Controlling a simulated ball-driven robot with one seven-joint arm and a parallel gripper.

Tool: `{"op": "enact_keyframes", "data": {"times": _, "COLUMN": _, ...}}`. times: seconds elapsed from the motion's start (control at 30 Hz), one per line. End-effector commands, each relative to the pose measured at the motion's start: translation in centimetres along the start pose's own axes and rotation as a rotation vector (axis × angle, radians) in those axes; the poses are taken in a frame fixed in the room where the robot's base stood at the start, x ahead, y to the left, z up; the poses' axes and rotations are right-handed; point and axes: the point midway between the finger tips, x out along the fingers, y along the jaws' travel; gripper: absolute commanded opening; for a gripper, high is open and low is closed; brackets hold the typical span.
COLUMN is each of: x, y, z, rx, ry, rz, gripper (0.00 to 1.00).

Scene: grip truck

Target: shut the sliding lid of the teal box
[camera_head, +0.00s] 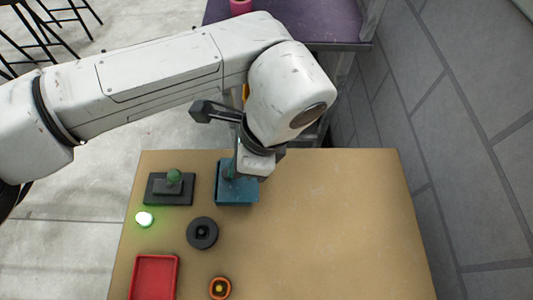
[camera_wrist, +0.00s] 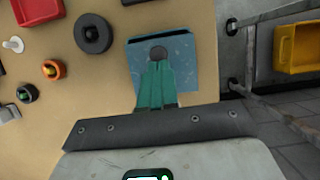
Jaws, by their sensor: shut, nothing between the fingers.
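The teal box (camera_head: 237,194) stands near the far edge of the tan table, left of its middle. From the wrist, its speckled blue-teal top (camera_wrist: 183,66) shows beyond my fingers, with a dark round knob (camera_wrist: 158,53) on it. A dark strip runs along the box's upper edge there; I cannot tell how far the lid is open. My gripper (camera_wrist: 157,66) is shut and empty, its green-teal fingertips over the box at the knob. I cannot tell whether they touch it. From the head, my wrist hides part of the box's top and right side.
The table's right side (camera_head: 330,220) is clear. A yellow bin (camera_wrist: 300,48) stands beyond the table.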

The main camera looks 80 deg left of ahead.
Motion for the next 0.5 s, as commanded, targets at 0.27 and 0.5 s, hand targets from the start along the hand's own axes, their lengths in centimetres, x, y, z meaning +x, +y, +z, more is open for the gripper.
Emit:
{"op": "enact_keyframes", "data": {"times": 0.27, "x": 0.53, "y": 0.04, "z": 1.11, "rx": 0.001, "ry": 0.001, "rz": -0.001, "gripper": 0.0}}
{"op": "enact_keyframes", "data": {"times": 0.5, "x": 0.48, "y": 0.03, "z": 1.0, "rx": 0.002, "ry": 0.001, "rz": -0.001, "gripper": 0.0}}
